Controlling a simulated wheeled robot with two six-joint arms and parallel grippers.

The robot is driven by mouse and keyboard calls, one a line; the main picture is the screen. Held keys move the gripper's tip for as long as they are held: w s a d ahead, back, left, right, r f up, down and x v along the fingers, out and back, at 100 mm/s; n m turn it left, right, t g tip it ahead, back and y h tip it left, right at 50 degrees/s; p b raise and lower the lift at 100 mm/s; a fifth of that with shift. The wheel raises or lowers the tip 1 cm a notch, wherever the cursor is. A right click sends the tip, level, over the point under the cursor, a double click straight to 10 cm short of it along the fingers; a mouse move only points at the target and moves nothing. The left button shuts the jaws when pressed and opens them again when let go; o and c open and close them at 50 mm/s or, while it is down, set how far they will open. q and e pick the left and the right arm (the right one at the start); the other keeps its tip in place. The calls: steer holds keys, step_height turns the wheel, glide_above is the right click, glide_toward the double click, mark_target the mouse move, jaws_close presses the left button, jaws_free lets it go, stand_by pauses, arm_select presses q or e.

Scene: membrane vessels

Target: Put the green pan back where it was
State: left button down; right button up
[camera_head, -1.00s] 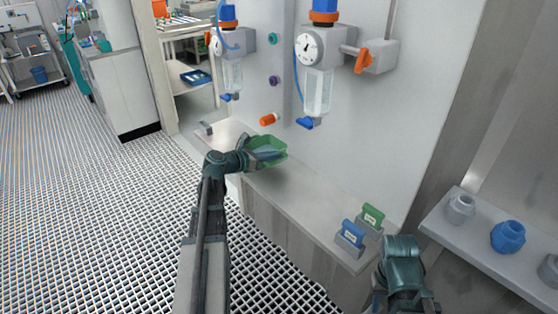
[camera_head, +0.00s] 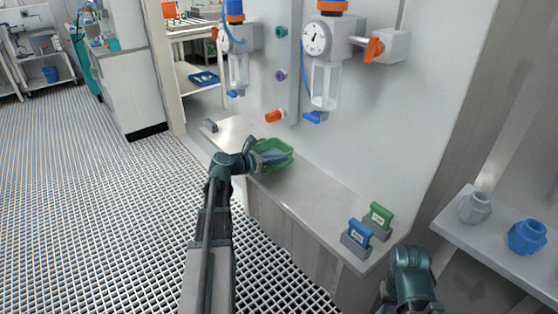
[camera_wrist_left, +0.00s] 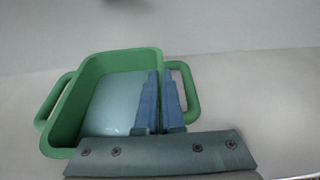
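The green pan (camera_head: 284,147) is at the left part of the grey ledge, below the wall vessels. In the left wrist view the pan (camera_wrist_left: 112,58) is level, with a handle on each side and pale blue inside. My left gripper (camera_head: 257,160) is at the pan's near side. Its blue fingers (camera_wrist_left: 162,92) are close together, one on each side of the pan wall, beside the right-hand handle. I cannot tell whether the pan's bottom touches the ledge. My right gripper (camera_head: 412,275) is low at the right, away from the pan; its fingers are hidden.
The ledge (camera_head: 312,195) is clear between the pan and the blue tag block (camera_head: 358,235) and green tag block (camera_head: 380,217). Two vessels with gauges hang above, one (camera_head: 325,85) nearer. An orange knob (camera_head: 275,116) protrudes above the pan. A right shelf (camera_head: 490,240) holds fittings.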

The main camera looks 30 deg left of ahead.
arm_select(q)
steer(key=shift+f, duration=0.2)
steer(key=c, duration=1)
jaws_free()
steer(key=shift+c, duration=0.2)
steer(key=shift+r, duration=0.1)
steer(key=shift+r, duration=0.15)
steer(key=p+v, duration=0.3)
steer(key=v, duration=0.9)
steer(key=shift+p, duration=0.35)
steer(key=shift+a, duration=0.1)
